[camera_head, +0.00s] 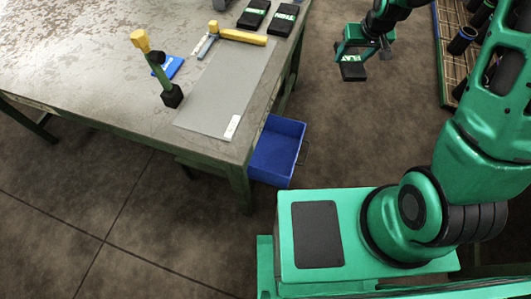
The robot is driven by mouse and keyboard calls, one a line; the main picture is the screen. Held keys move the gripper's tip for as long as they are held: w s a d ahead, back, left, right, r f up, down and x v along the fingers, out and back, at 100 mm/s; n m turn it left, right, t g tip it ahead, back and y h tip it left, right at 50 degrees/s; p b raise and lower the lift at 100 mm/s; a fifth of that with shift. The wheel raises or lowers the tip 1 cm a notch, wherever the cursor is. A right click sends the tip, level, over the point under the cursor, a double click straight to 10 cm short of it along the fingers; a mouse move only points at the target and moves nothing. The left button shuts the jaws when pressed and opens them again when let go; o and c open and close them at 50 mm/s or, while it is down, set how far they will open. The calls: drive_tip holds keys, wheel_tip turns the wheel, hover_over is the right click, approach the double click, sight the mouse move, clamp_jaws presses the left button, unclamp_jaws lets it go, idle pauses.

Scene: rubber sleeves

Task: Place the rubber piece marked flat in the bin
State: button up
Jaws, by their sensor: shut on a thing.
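My gripper (353,56) is at the top right, off the table and over the floor. It is shut on a small black rubber piece (353,73) with a pale label, too small to read. Two more black rubber pieces with green-and-white labels lie at the table's back edge: one on the left (251,20), one on the right (279,27). Their lettering cannot be read for certain. A blue open bin (270,168) stands low beside the table leg, left of and below my gripper in the picture. The part of its inside that shows looks empty.
The worn table (110,60) fills the upper left, with a grey mat (222,90), a yellow-handled hammer (240,36), an upright yellow-and-green tool (155,65) and a blue item (172,67). A rack with dark cylinders (462,40) stands at the right. Floor between is clear.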

drive_tip(key=w+a+f+n+y, duration=0.2)
drive_tip(key=a+f+n, duration=0.2)
drive_tip(key=a+f, duration=0.45)
drive_tip(key=n+g+y, duration=0.2)
drive_tip(key=n+g, duration=0.1)
drive_tip(key=n, duration=0.7)
hover_over(270, 155)
drive_tip(key=d, duration=0.1)
drive_tip(key=f, duration=3.6)
drive_tip(key=shift+s+d+f, duration=0.15)
drive_tip(key=shift+s+f, duration=0.05)
drive_tip(key=shift+s, duration=0.1)
drive_tip(key=shift+f, duration=2.55)
drive_tip(key=o, duration=1.4)
drive_tip(key=shift+f, duration=0.1)
drive_tip(key=shift+c, duration=0.2)
